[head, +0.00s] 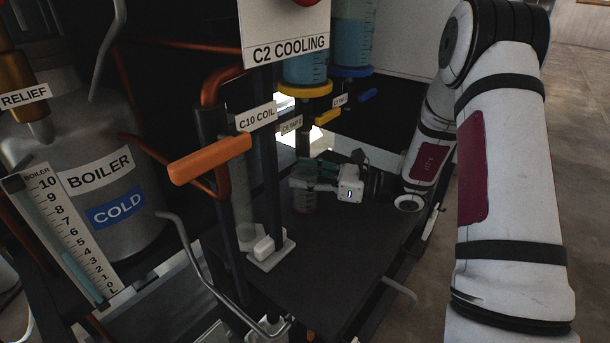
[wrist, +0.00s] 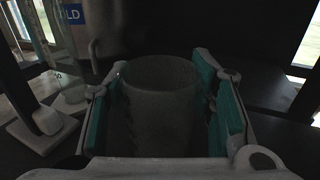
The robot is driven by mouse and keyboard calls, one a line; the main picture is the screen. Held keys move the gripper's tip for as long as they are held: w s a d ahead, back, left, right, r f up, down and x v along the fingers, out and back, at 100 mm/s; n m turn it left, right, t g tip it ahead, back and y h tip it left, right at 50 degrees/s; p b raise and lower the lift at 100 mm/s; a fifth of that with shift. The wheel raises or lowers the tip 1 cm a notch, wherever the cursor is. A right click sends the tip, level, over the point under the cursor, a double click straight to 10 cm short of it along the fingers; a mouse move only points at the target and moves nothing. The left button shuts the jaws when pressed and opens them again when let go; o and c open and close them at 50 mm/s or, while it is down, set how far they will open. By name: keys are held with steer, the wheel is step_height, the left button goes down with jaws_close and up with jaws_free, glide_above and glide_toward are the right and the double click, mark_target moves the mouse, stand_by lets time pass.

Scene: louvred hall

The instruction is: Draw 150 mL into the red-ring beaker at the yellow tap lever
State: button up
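The beaker (head: 304,202) is a small clear vessel with a faint reddish band, upright at the dark bench top. In the wrist view the beaker (wrist: 160,105) looks grey and stands between the teal finger pads; no liquid can be made out in it. My gripper (head: 312,174) has its fingers around the beaker, and the pads appear to press on both sides. The wrist view shows my gripper (wrist: 160,110) too. Whether the beaker's base touches the bench is unclear. The yellow tap lever (head: 327,117) is above the gripper, below the yellow-ringed cylinder (head: 305,78) of blue liquid.
A blue lever (head: 367,95) and blue-ringed cylinder (head: 352,42) are right of the yellow one. An orange handle (head: 209,159), C10 COIL sign (head: 257,117) and glass tube on a white base (head: 270,250) stand left. The front bench top (head: 330,270) is clear.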

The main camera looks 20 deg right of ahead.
steer(key=o, duration=0.4)
steer(key=shift+o, duration=0.2)
